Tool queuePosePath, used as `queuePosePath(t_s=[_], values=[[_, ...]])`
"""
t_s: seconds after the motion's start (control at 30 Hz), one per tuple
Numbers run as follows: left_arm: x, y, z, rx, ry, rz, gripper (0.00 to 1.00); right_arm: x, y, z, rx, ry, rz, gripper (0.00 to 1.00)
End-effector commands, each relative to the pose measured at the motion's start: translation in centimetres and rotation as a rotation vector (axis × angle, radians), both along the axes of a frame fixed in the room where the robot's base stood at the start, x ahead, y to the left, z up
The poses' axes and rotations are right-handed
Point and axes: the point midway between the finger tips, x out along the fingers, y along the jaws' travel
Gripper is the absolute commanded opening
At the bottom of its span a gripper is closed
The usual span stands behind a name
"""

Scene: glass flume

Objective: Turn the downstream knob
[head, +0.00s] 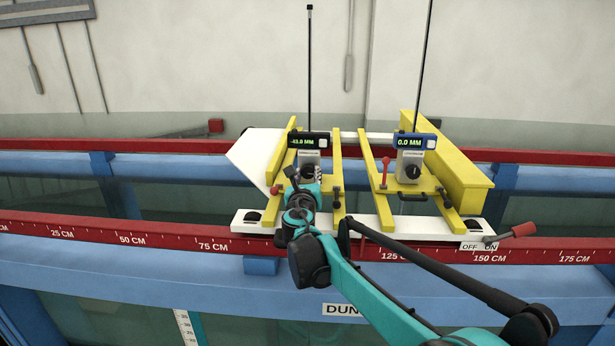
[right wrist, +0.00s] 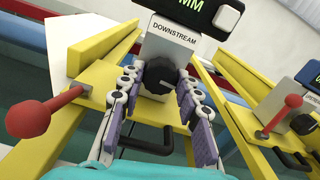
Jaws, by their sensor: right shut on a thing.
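The downstream knob (right wrist: 160,73) is a black knob on a white box labelled DOWNSTREAM (right wrist: 172,38). My right gripper (right wrist: 158,88) has its grey and purple fingers on both sides of the knob, and it is shut on it. In the head view my right gripper (head: 307,180) reaches the left gauge, whose display (head: 308,140) reads -43.0 MM. There the gripper mostly hides the knob. My left gripper is not in view.
A red-tipped lever (right wrist: 30,118) stands left of the fingers. A second gauge (head: 411,143), reading 0.0 MM, stands to the right with its own black knob and red lever (head: 385,170). Yellow bars (head: 450,160) flank both gauges. A red-handled OFF/ON lever (head: 522,230) is at the right.

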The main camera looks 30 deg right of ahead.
Motion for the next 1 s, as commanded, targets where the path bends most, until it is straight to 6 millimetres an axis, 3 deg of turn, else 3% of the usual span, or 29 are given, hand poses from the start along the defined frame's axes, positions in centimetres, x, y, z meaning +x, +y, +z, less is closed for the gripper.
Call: queuePosePath(t_s=[0.6, 0.63, 0.7, 1.0], values=[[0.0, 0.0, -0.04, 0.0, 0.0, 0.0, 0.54, 0.03, -0.03, 0.07, -0.035, 0.021, 0.0, 0.04], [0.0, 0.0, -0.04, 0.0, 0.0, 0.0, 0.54, 0.03, -0.03, 0.08, -0.035, 0.021, 0.0, 0.41], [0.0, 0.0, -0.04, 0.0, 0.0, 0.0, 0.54, 0.02, -0.02, 0.07, -0.035, 0.021, 0.0, 0.54], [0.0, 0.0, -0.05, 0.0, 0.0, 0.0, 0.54, -0.09, 0.06, 0.04, -0.034, 0.021, 0.0, 0.54]])
